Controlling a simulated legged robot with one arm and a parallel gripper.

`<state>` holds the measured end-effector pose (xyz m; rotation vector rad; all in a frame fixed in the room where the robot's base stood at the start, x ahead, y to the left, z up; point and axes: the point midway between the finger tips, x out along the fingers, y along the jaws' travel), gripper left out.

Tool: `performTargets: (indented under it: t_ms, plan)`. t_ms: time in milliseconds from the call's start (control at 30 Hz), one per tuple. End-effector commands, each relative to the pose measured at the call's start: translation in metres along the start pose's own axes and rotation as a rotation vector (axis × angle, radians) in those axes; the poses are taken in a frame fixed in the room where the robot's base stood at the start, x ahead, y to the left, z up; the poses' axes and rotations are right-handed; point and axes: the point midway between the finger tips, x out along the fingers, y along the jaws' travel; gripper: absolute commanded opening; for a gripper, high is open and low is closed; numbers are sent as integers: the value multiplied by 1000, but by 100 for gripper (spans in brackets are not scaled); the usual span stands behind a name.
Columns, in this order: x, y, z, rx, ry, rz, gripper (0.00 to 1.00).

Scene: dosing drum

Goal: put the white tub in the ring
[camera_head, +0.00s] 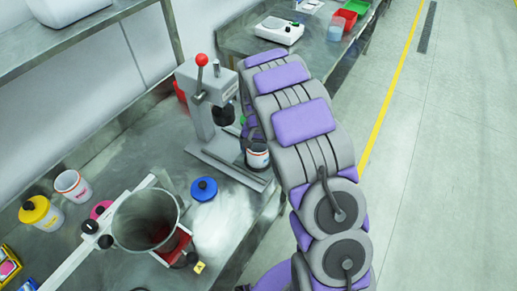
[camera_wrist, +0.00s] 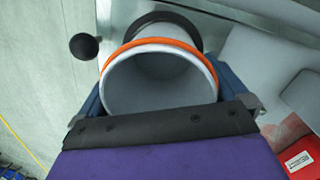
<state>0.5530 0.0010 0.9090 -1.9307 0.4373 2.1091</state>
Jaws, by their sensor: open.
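The white tub (camera_wrist: 160,85) is open-topped with an orange rim, and its mouth faces my wrist camera. A black ring (camera_wrist: 178,17) shows as an arc behind the tub's far side; the rest is hidden, so I cannot tell whether the tub sits fully inside it. My gripper (camera_wrist: 160,98) is open, with a blue finger on each side of the tub. In the head view a white tub (camera_head: 257,160) with a red-marked label stands at the foot of the grey press (camera_head: 205,110), beside my arm, which hides my gripper there.
A red-knobbed lever (camera_head: 202,60) tops the press. A large grey drum (camera_head: 147,222), a blue lid (camera_head: 204,189), another white cup (camera_head: 73,186) and a yellow-lidded tub (camera_head: 41,213) stand on the steel bench. A scale (camera_head: 280,30) stands on the far bench. The floor at right is clear.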

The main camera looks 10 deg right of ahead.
Motion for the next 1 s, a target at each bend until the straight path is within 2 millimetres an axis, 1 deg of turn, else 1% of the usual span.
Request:
performTargets:
  t_ms: [167, 267, 500, 600, 700, 867, 967, 1000]
  plan:
    - [-21, 0, 0, 0, 1, 0, 100]
    - [-39, 0, -1, 0, 4, -2, 100]
    - [-90, -1, -2, 1, 8, -4, 100]
    - [-106, 0, 0, 1, 3, -1, 100]
    - [-115, 0, -1, 1, 2, -1, 100]
    - [-119, 1, 0, 0, 1, 0, 100]
    - [-124, 5, 6, -3, 1, 2, 100]
    - [-129, 8, 10, -6, 3, 3, 100]
